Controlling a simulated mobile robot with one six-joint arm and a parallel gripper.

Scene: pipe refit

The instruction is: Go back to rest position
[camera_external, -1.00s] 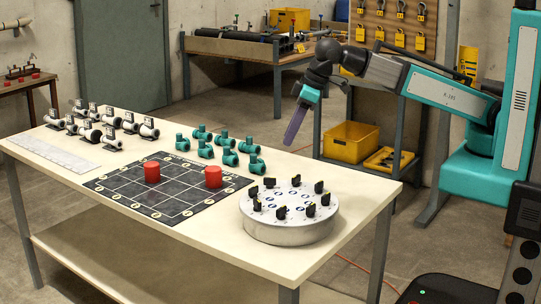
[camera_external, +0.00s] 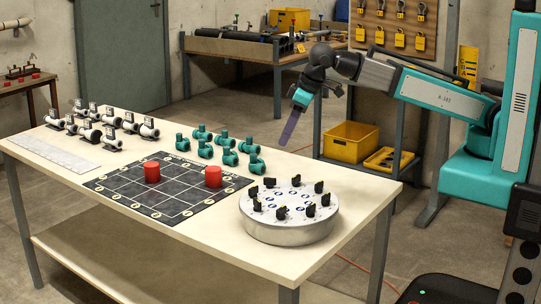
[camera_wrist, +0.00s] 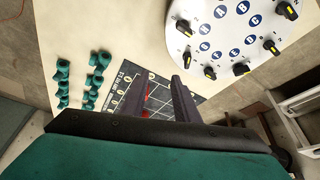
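My gripper (camera_external: 284,142) hangs in the air above the right back part of the white table (camera_external: 225,232), fingers pointing down and a little left. In the wrist view my gripper (camera_wrist: 163,95) shows two dark fingers with a gap between them and nothing held. The board shows through the gap. Two red cylinders (camera_external: 152,172) (camera_external: 213,177) stand on the dark grid board (camera_external: 172,205). In the wrist view, red shows partly hidden behind the fingers.
A round white dial (camera_external: 290,232) with several black knobs stands at the table's front right. Several teal pipe fittings (camera_external: 229,157) stand behind the board, and grey valves (camera_external: 110,140) at the back left. A shelf with yellow bins (camera_external: 350,142) stands behind the arm.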

